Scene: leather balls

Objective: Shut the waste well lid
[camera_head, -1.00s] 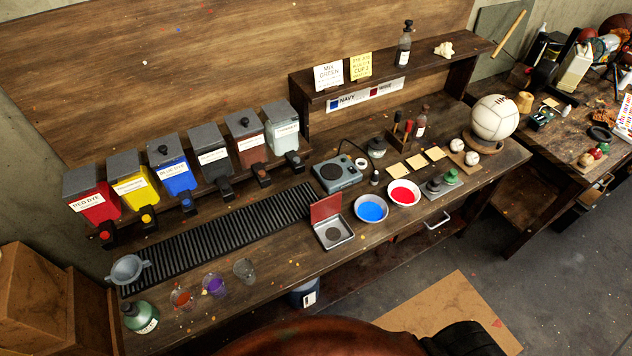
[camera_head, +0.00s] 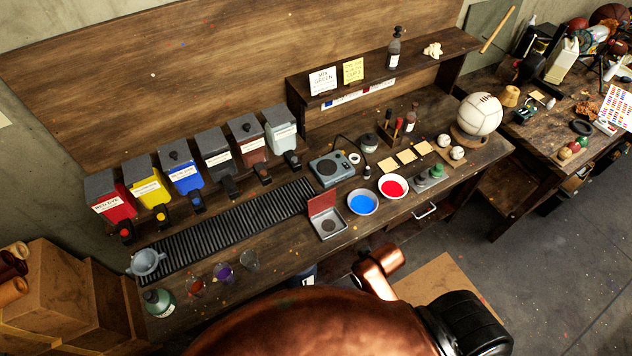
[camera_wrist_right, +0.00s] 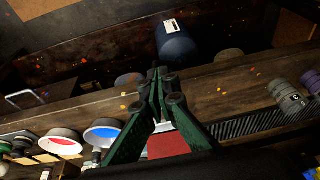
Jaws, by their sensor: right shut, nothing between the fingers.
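The waste well (camera_head: 328,226) is a small square metal box set in the bench top, left of the blue bowl. Its red lid (camera_head: 321,204) stands open, raised at the back edge. In the right wrist view the red lid (camera_wrist_right: 168,146) shows low in the picture, partly hidden behind my green fingers. My right gripper (camera_wrist_right: 166,85) is shut and empty, its tips over the bench's front edge in that view. Whether it touches the lid I cannot tell. The head view does not show the right fingers. My left gripper is in neither view now.
A blue bowl (camera_head: 362,202) and a red bowl (camera_head: 393,187) stand right of the well. A grey scale (camera_head: 335,168) is behind it, and a black slatted grate (camera_head: 230,222) lies to the left. A blue container (camera_wrist_right: 177,45) is below the bench edge.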

